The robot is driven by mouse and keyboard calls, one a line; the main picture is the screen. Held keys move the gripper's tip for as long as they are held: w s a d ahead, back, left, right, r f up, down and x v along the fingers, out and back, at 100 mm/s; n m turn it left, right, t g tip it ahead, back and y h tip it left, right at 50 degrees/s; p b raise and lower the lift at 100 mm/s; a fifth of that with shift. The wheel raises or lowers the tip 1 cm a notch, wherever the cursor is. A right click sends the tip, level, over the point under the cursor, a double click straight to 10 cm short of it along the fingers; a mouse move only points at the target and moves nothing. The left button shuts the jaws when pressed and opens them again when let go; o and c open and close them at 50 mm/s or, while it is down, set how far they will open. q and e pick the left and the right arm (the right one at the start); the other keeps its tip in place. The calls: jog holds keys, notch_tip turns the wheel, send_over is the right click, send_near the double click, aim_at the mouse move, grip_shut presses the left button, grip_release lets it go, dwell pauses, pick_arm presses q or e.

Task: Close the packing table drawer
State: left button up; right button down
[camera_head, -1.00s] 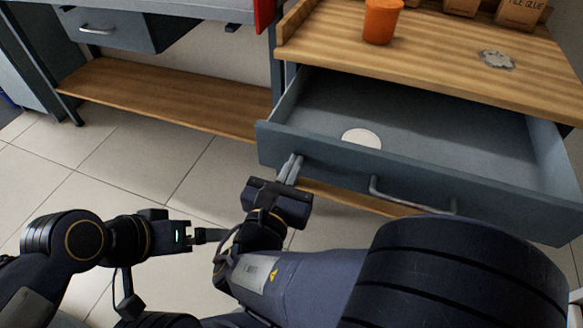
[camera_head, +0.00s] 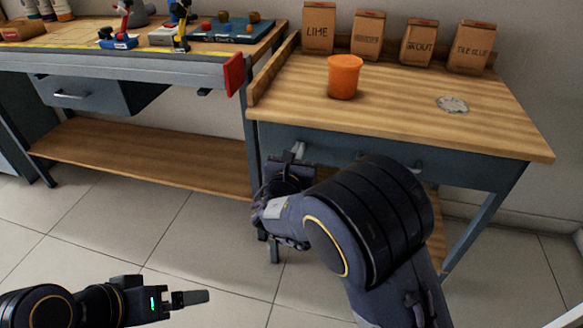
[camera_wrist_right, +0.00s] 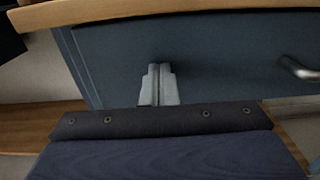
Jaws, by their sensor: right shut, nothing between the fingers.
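The packing table drawer (camera_head: 335,150) is in, with its grey-blue front close under the wooden tabletop (camera_head: 400,105); its inside no longer shows. The drawer front (camera_wrist_right: 225,55) fills most of the right wrist view, with the metal handle (camera_wrist_right: 300,72) at the right. My right gripper (camera_head: 298,150) is shut and empty, its fingertips at the left part of the drawer front, left of the handle. In the wrist view its fingertips (camera_wrist_right: 160,70) appear to touch the front. My left gripper (camera_head: 190,297) is low over the floor, away from the table; its finger gap is unclear.
The tiled floor (camera_head: 120,225) in front is clear.

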jog(key=x, duration=0.3)
jog(key=shift+w+d+r, duration=0.15)
jog(key=shift+r, duration=0.05)
dwell(0.3)
